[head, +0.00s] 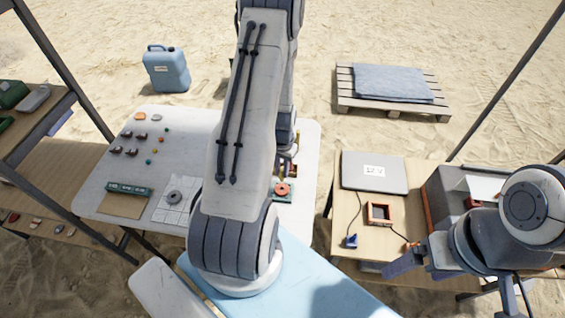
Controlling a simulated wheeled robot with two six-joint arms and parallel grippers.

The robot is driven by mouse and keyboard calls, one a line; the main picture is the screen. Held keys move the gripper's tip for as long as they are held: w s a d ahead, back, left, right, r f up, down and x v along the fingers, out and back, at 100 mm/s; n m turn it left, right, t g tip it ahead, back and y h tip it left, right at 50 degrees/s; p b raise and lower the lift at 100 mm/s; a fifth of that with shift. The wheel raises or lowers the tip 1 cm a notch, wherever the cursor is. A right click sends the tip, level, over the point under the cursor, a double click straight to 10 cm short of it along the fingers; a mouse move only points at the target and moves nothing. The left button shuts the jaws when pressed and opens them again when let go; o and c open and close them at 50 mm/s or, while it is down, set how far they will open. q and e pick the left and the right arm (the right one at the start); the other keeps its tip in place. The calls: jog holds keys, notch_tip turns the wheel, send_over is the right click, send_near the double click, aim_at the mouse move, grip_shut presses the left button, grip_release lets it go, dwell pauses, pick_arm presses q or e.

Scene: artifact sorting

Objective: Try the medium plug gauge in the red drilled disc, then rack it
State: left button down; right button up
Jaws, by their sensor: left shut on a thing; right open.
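The red drilled disc (282,189) lies on a teal base on the white table, just right of my large arm link. My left gripper (286,160) is just behind the disc in the picture, largely hidden by my own arm. It is shut on a thin piece, seemingly a plug gauge, of which little shows; its size cannot be told. Whether the gauge touches the disc cannot be told. A brownish-red item beside the gripper is too covered to identify, and no rack is clearly visible. My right gripper (410,263) is open and empty at the right table's front.
The white table (205,125) holds small coloured pieces, a green box (130,188) and a grey ring (175,197). The right table holds a laptop (374,172), an orange-brown square frame (379,213) and a blue item (350,241). Shelves stand at the left.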

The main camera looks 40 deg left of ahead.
aim_at(282, 178)
pick_arm(q)
jog(key=shift+f+b, duration=1.55)
jog(key=shift+f, duration=0.8)
jog(key=shift+s+f+b, duration=0.15)
jog(key=shift+b, duration=0.2)
dwell(1.0)
jog(key=shift+r+p, duration=2.05)
jog(key=shift+r, duration=0.45)
